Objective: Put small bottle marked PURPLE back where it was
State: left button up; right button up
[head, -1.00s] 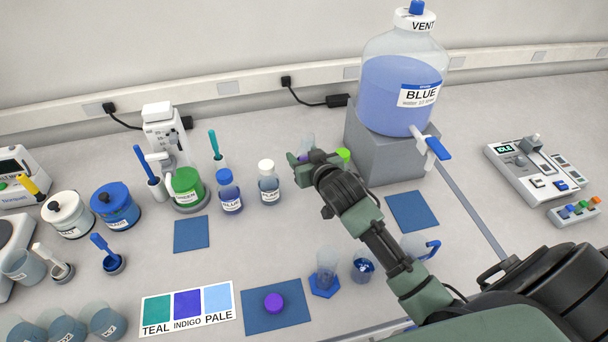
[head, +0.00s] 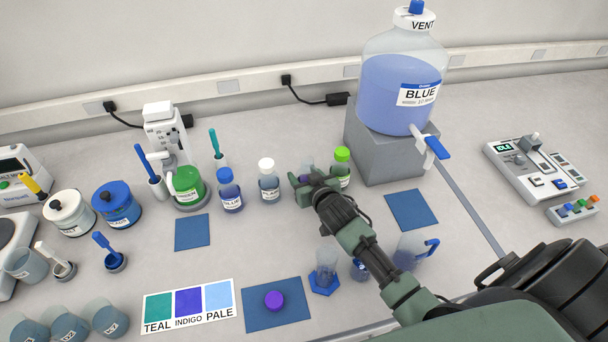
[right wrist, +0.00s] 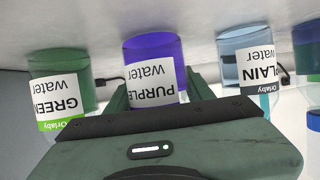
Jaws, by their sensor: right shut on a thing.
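The small bottle marked PURPLE (right wrist: 152,68) is held between the fingers of my right gripper (head: 308,181). In the right wrist view it appears upside down, between the GREEN bottle (right wrist: 62,88) and the PLAIN bottle (right wrist: 246,62). In the head view my gripper hides most of it, and its rim shows just behind the fingers. I cannot tell whether its base touches the bench. A purple cap (head: 273,301) lies on a blue mat (head: 255,322) at the front. My left gripper is in neither view.
The PLAIN bottle with a white cap (head: 268,185) stands to the left of my gripper, and the green-capped bottle (head: 342,165) to the right. A large BLUE carboy (head: 385,85) sits on a grey block (head: 385,150).

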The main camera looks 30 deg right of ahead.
jog(key=o, duration=1.6)
jog(key=shift+c, duration=0.2)
jog(key=shift+r, duration=0.2)
jog(key=shift+s, duration=0.4)
jog(key=b+v, duration=0.1)
jog(key=v, duration=0.9)
jog(key=shift+s+a, duration=0.1)
jog(key=shift+s, duration=0.05)
jog(key=shift+s+r, duration=0.3)
jog(key=shift+s, duration=0.1)
jog(key=shift+r, duration=0.1)
